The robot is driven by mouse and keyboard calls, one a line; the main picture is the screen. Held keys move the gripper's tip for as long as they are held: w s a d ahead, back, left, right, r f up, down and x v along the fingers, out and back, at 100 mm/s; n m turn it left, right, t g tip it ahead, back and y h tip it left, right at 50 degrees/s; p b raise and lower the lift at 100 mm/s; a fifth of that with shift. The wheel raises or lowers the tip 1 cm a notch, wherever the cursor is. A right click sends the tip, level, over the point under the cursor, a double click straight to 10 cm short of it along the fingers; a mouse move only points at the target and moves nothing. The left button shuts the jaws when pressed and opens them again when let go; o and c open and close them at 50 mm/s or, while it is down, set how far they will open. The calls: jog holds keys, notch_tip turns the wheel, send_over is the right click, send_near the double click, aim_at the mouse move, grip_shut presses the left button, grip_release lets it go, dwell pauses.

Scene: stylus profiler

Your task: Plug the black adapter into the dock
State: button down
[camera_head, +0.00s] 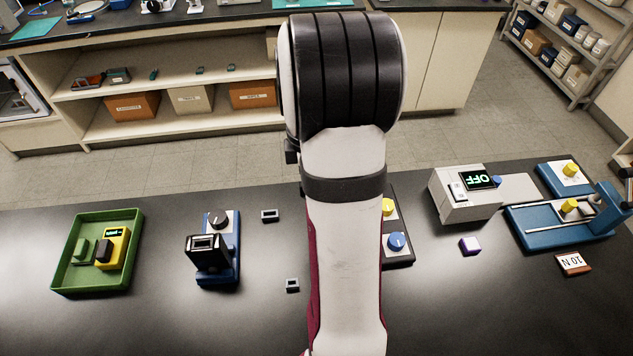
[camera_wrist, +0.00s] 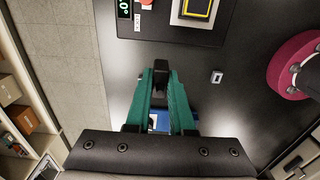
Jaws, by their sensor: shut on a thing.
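In the wrist view, my gripper (camera_wrist: 150,85) has teal fingers close together. A black piece (camera_wrist: 133,85), seemingly the black adapter, shows at the fingers; its far end is hard to make out. In the head view my arm hides the gripper and whatever it holds. A blue stand (camera_head: 232,262) with a dark knob stands left of my arm. It carries a black block (camera_head: 203,243) with a pale-rimmed opening on top. I cannot tell for sure which thing is the dock. A blue and white thing (camera_wrist: 160,121) shows partly between the fingers.
Two small grey-rimmed pieces (camera_head: 269,215) (camera_head: 292,285) lie left of my arm. A green tray (camera_head: 62,278) holds a yellow device (camera_head: 117,249). Right of my arm are a knobbed panel (camera_head: 398,262), a white "OFF" box (camera_head: 465,208), a purple cube (camera_head: 469,246) and a blue-based apparatus (camera_head: 545,238).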

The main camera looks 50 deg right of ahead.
jog(key=w+a+r, duration=0.3)
jog(key=w+a, duration=0.1)
jog(key=a, duration=0.7)
jog(key=w+a+r, duration=0.4)
jog(key=w+a, duration=0.1)
jog(key=a, duration=0.5)
jog(key=shift+a, duration=0.4)
jog(key=shift+f, duration=2.55)
jog(key=shift+f, duration=0.15)
jog(key=shift+f, duration=0.75)
jog(key=shift+f, duration=0.2)
